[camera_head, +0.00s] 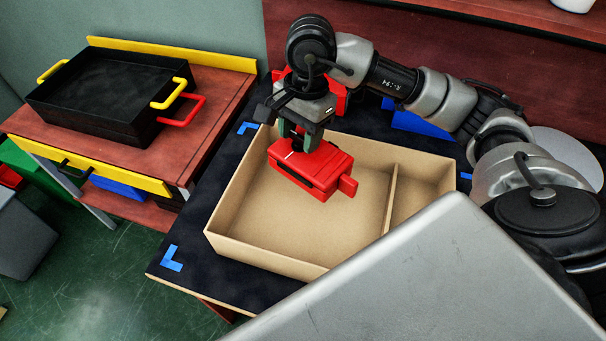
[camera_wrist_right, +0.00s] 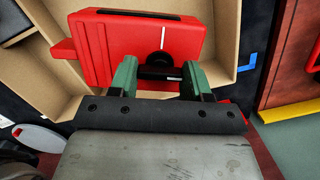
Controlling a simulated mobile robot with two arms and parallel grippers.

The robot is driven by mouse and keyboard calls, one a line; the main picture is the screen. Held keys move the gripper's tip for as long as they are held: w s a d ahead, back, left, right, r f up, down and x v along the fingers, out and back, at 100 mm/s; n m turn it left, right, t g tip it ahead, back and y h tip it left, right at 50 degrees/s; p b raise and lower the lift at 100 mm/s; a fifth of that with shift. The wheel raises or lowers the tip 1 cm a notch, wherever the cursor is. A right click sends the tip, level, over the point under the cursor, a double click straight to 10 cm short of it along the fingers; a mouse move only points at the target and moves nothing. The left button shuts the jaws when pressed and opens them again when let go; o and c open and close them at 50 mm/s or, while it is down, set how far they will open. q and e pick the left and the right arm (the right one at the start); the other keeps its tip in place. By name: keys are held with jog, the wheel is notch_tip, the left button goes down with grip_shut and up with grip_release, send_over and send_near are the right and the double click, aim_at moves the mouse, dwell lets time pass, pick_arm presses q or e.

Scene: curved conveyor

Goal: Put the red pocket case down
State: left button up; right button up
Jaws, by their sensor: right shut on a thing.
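The red pocket case (camera_head: 314,168) hangs over the larger compartment of an open tan box (camera_head: 228,218) in the head view. I cannot tell whether the case touches the box floor. My left gripper is not in view.
The box has a divider (camera_head: 390,200) and a smaller right compartment. It stands on a dark table mat with blue corner marks (camera_head: 171,259). Another red object (camera_head: 335,95) is behind my gripper. A black tray (camera_head: 110,95) sits on the left bench. A grey panel fills the lower right.

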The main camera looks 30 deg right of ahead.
aim_at(305, 158)
jog(key=m, duration=0.1)
jog(key=d+m, duration=0.1)
jog(key=w+r+m, duration=0.1)
jog(key=m, duration=0.1)
jog(key=shift+d+t, duration=0.3)
jog(key=shift+m, duration=0.3)
notch_tip(305, 158, down, 10)
jog(key=shift+r+b, duration=0.15)
jog(key=shift+b, duration=0.15)
jog(key=o, duration=1.3)
jog(key=shift+c, duration=0.2)
jog(key=r, duration=0.4)
jog(key=d+r, duration=0.1)
jog(key=r, duration=0.7)
jog(key=shift+s+d, duration=0.1)
jog(key=shift+d, duration=0.3)
